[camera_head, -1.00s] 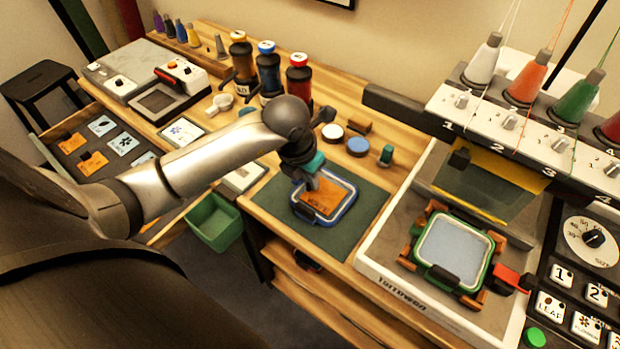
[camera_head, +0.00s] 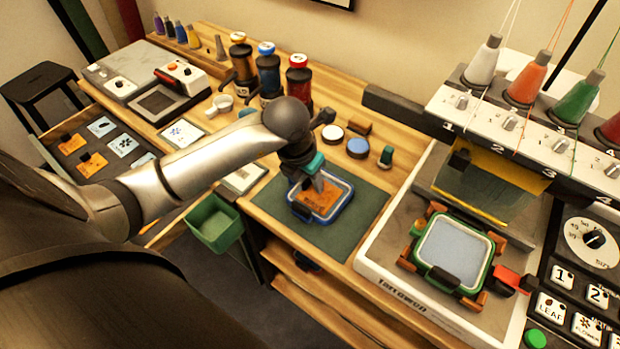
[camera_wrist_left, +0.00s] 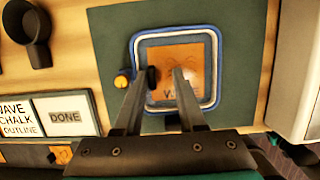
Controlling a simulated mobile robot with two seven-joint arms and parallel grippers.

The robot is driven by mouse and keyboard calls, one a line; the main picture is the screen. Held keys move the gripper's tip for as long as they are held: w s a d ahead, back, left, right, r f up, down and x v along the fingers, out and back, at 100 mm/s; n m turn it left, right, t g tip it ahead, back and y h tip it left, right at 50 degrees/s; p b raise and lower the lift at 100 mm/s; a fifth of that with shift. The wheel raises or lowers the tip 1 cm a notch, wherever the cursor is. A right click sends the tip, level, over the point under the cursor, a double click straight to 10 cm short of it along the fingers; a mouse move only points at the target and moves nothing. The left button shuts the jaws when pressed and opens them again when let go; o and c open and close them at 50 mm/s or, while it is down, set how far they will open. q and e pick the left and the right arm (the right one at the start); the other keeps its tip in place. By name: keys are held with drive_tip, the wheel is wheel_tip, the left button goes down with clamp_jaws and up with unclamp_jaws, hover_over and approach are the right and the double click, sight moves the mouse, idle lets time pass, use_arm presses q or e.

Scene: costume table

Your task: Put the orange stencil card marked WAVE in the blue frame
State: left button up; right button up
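The orange stencil card (camera_head: 318,201) lies inside the blue frame (camera_head: 345,209) on the green mat. In the left wrist view the orange card (camera_wrist_left: 192,58) sits within the rim of the blue frame (camera_wrist_left: 216,85), its lettering partly covered by my fingers. A black tab (camera_wrist_left: 152,79) on the card shows at one fingertip. My left gripper (camera_head: 313,183) is right above the card. In the left wrist view the fingers of my left gripper (camera_wrist_left: 165,74) are apart, with orange card visible between them. My right gripper is not in view.
The green mat (camera_head: 362,222) is clear around the frame. A green hoop (camera_head: 427,265) sits in the white-edged machine bed at right. Bottles (camera_head: 268,72) and round pads (camera_head: 357,147) stand behind. A green bin (camera_head: 214,224) and an open card drawer (camera_head: 62,135) are at left.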

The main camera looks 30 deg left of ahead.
use_arm(q)
drive_tip(key=p+v, duration=0.2)
drive_tip(key=v, duration=1)
